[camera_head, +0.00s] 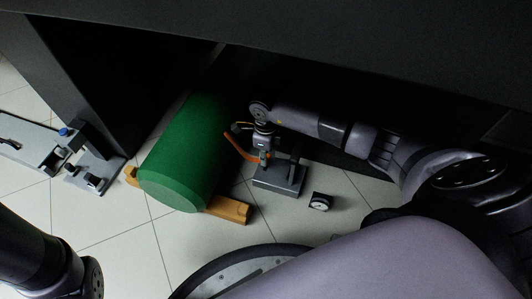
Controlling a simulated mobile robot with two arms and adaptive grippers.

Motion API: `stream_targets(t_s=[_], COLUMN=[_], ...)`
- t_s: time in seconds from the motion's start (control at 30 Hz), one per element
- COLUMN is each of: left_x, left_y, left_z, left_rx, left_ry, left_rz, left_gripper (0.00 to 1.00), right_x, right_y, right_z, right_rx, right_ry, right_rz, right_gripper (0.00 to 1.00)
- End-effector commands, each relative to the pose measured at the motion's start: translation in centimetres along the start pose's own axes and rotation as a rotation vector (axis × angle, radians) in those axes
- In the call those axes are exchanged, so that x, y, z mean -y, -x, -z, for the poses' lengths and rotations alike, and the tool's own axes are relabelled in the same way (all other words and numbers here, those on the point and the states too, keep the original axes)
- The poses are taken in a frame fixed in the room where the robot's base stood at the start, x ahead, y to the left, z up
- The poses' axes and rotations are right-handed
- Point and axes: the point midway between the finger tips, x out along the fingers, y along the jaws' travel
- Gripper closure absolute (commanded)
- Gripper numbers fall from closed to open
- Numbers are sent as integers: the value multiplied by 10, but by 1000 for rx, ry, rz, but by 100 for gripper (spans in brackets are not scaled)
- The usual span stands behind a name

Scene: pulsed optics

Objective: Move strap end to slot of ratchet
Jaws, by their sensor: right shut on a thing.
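The orange strap (239,149) comes off the right side of a large green cylinder (189,150) and curves to my right gripper (264,155). The gripper is small and dark in this view, and it is shut on the strap near its end. It is directly above a dark grey block on a base plate (279,181), which looks like the ratchet. The slot cannot be made out, and I cannot tell whether the strap end touches the block. My left gripper is out of view; only part of my left arm shows at the lower left.
The cylinder lies on wooden chocks (230,209). A small dial gauge (320,202) stands on the floor right of the base. A grey fixture (94,168) is at the left. A dark overhang crosses the top. Tiled floor is free in front of the cylinder.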

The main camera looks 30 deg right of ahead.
Motion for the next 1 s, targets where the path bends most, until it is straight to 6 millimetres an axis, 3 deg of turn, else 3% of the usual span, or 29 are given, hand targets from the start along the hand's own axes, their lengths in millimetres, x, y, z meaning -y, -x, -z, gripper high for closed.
stream_targets(t_s=[1.0], left_x=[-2], left_y=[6], left_z=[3], left_rx=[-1], left_ry=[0], left_rz=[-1], left_gripper=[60], right_x=[0], right_y=[-11], right_z=[0], right_rx=[1], right_ry=[-1], right_rz=[0], right_gripper=[100])
